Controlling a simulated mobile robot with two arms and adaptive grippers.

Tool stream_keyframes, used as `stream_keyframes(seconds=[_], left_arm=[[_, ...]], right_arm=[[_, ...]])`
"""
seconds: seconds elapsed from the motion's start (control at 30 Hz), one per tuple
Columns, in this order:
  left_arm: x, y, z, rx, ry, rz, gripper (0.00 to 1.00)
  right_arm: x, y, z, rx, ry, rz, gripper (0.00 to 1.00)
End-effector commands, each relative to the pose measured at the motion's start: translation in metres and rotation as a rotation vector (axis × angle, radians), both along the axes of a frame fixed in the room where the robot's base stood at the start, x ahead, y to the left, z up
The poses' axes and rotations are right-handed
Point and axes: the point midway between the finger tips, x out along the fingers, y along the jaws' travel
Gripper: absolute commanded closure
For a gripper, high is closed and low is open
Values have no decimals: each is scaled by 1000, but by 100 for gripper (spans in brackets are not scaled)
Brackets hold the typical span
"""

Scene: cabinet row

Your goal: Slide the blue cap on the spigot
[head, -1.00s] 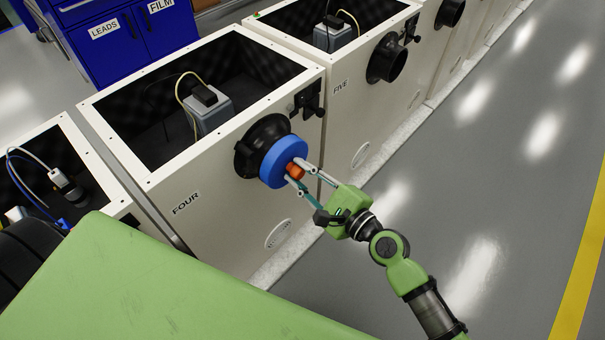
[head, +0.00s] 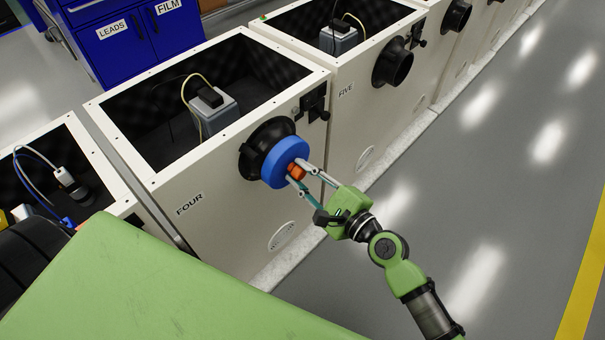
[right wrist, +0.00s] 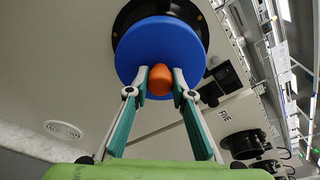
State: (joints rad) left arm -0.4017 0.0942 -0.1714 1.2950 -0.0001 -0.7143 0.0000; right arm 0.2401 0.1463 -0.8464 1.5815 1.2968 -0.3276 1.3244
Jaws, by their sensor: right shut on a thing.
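The blue cap (head: 285,163) is a thick disc with an orange knob (head: 297,171) at its centre. It is at the mouth of the black spigot (head: 262,140) on the front of the cabinet marked FOUR; I cannot tell whether it is seated over the rim. My right gripper (head: 305,177) is shut on the orange knob. In the right wrist view, the cap (right wrist: 160,48) covers most of the spigot (right wrist: 140,12), and the fingers close on the knob (right wrist: 160,80) from both sides. My left gripper is not in view.
A black latch (head: 313,100) sits on the same panel, right of the spigot. Cabinet FIVE (head: 355,130) stands beside with an open black spigot (head: 393,62). Open-topped cabinets hold grey devices. Grey floor (head: 500,200) at right is clear.

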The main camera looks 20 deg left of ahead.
Motion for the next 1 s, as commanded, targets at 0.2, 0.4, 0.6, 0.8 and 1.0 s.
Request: stream_keyframes(seconds=[0.2, 0.4, 0.6, 0.8, 1.0], left_arm=[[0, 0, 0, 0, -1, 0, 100], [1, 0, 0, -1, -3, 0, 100], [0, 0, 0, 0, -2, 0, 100], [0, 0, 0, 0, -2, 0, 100], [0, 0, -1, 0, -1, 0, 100]], right_arm=[[2, 4, 1, 1, -2, 0, 100], [3, 8, 1, 1, -2, 0, 100], [4, 10, 1, 1, -2, 0, 100], [4, 10, 1, 1, -2, 0, 100], [4, 10, 1, 1, -2, 0, 59]])
